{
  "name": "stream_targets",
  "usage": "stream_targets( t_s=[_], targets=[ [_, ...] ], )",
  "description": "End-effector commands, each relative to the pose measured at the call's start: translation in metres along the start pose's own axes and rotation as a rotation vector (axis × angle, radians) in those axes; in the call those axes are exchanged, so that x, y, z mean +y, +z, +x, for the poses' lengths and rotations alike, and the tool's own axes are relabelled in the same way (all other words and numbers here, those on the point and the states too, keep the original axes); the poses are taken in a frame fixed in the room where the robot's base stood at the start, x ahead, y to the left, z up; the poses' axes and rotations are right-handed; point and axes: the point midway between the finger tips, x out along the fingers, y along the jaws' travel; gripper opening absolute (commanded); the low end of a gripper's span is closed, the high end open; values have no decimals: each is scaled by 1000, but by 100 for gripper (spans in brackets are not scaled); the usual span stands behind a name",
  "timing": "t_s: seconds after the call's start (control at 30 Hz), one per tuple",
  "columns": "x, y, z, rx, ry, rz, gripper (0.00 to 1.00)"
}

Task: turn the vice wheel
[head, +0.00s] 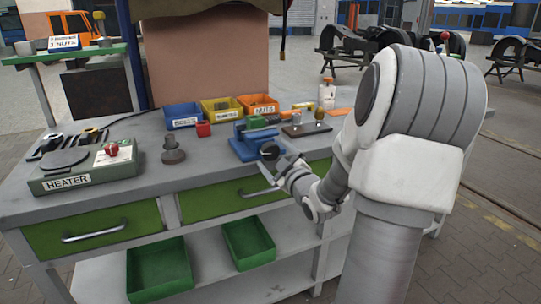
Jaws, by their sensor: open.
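The blue vice (243,148) stands on the grey workbench (210,170), near its front edge and right of centre. Its dark round wheel (269,151) faces the front of the bench. My gripper (275,168) is open, close in front of the wheel and slightly below it. The fingers look small and overlap the wheel's lower edge in the picture, so I cannot tell whether they touch it. A green part lies on top of the vice.
A green heater box (85,168) and a dark round stand (173,152) are to the left. Blue (182,115), yellow (221,109) and orange (258,105) bins line the back. Green drawers with handles are below.

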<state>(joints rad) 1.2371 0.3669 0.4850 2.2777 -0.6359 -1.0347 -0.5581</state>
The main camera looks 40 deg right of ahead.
Motion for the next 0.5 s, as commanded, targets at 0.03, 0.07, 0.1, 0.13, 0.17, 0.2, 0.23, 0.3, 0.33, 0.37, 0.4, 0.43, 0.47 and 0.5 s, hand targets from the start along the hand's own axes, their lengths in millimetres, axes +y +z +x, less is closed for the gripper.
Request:
stream_targets(
  t_s=[0.03,0.07,0.1,0.13,0.17,0.2,0.23,0.3,0.33,0.37,0.4,0.43,0.47,0.5],
  targets=[
    [-1,1,7,1,-1,1,96],
    [-1,1,10,1,-1,1,96],
    [-1,1,13,1,0,0,96],
    [0,0,16,0,0,0,96],
    [0,0,17,0,0,0,96],
    [0,0,19,-1,0,0,96],
    [0,0,20,-1,0,0,96],
    [0,0,21,-1,0,0,96],
    [0,0,21,-1,0,0,96],
    [0,0,21,-1,0,0,96],
    [0,0,21,-1,0,0,96],
    [0,0,21,-1,0,0,96],
    [0,0,21,-1,0,0,96],
    [0,0,21,-1,0,0,96]
  ],
)
